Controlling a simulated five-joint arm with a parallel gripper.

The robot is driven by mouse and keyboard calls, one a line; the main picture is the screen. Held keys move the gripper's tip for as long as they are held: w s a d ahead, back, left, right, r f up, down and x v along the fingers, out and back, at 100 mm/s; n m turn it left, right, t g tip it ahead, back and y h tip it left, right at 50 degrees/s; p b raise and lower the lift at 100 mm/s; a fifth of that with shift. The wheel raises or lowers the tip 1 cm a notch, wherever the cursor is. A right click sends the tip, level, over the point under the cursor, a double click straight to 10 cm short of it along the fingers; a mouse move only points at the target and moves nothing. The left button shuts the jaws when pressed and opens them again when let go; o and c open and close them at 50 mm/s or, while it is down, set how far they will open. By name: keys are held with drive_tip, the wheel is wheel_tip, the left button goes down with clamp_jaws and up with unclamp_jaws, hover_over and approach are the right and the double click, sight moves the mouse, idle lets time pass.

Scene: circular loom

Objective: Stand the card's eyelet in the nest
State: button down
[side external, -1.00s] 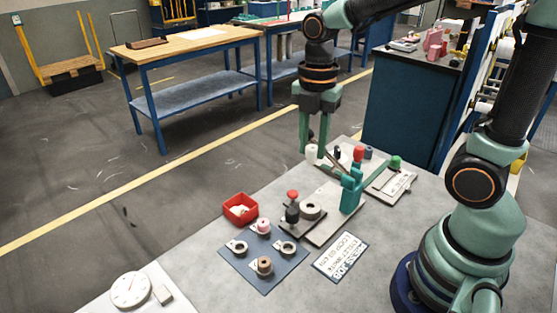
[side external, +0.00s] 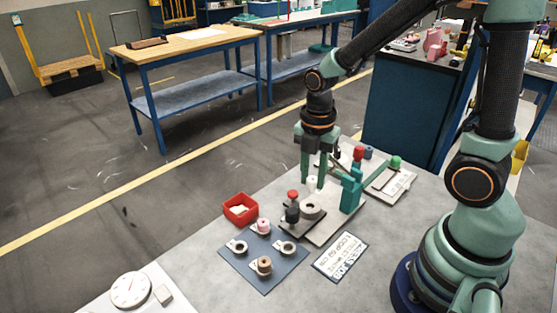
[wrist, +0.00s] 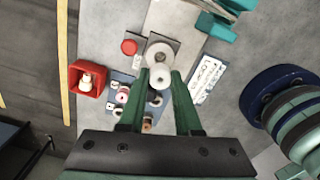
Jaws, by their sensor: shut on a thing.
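My gripper (side external: 313,179) is shut on a small white eyelet (side external: 313,184), held above the grey base plate (side external: 322,231). In the wrist view the eyelet (wrist: 160,79) shows as a pale disc between the fingertips. A round grey ring with a hole (side external: 310,211), which looks like the nest, sits on the plate below, slightly toward the camera. In the wrist view this ring (wrist: 159,54) lies just beyond the held eyelet, apart in the picture; the height gap is hard to judge. The white job card (side external: 340,257) lies on the table; its print seems to name a white eyelet.
A red-knobbed black post (side external: 292,205) stands beside the ring, and a teal bracket (side external: 352,188) rises to the right. A blue mat (side external: 263,277) holds several eyelets. A red bin (side external: 240,209) and a dial (side external: 131,290) are at left.

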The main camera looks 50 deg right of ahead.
sight(312, 191)
drive_tip(key=shift+f, duration=1.55)
drive_tip(key=shift+f, duration=0.35)
drive_tip(key=shift+f, duration=0.35)
drive_tip(key=shift+f, duration=0.4)
drive_tip(key=c, duration=0.5)
unclamp_jaws()
drive_tip(key=shift+r, duration=0.1)
wheel_tip(312, 191, up, 12)
